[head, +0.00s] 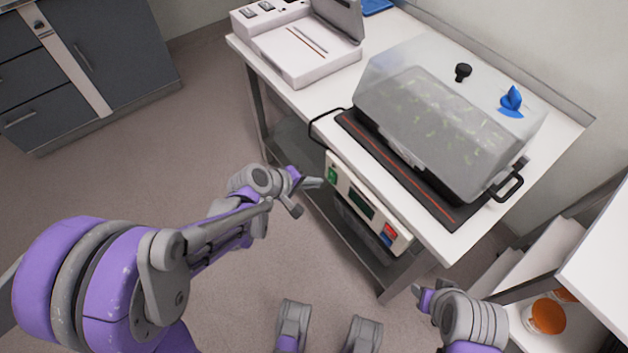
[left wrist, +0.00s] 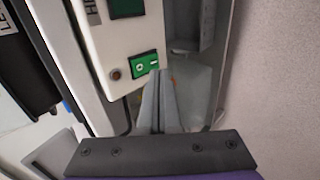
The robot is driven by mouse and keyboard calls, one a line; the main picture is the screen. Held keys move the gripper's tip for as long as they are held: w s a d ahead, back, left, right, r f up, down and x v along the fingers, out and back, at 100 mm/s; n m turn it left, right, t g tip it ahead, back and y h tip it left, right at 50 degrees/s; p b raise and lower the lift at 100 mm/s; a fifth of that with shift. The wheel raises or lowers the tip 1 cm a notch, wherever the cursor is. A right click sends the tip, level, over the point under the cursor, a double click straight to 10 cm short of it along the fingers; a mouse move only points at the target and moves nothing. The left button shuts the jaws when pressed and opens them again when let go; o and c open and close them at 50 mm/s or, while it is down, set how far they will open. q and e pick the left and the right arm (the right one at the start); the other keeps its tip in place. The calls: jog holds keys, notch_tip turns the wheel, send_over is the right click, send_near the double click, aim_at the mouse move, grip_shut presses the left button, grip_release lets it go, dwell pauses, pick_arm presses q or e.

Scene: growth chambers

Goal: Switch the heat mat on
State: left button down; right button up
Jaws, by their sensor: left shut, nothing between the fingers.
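The heat mat (head: 440,211) is a dark mat with orange lines on the white table, under a clear lidded propagator (head: 430,125). Its pale control box (head: 345,183) hangs at the table's front edge, with a dark display. A green rocker switch (head: 332,174) sits at the box's left end. In the left wrist view the switch (left wrist: 145,65) shows two white marks, beside a small dull reddish lamp (left wrist: 115,74). My left gripper (head: 318,183) is shut and empty, its tips (left wrist: 160,75) right at the switch's edge; contact is unclear. My right gripper (head: 424,296) is low at right, its jaws unclear.
A white device with a raised lid (head: 305,50) stands at the table's far left. A red and blue button pair (head: 389,234) is at the box's right end. A black handle (head: 508,186) sticks out at right. Open floor lies left of the table.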

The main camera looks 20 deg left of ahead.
pick_arm(q)
jog(key=p+v, duration=0.3)
jog(key=v, duration=0.7)
jog(key=shift+s+a, duration=0.2)
jog(key=shift+s, duration=0.05)
pick_arm(e)
jog(key=v, duration=0.3)
jog(key=shift+w+a+r, duration=0.2)
jog(key=shift+r, duration=0.25)
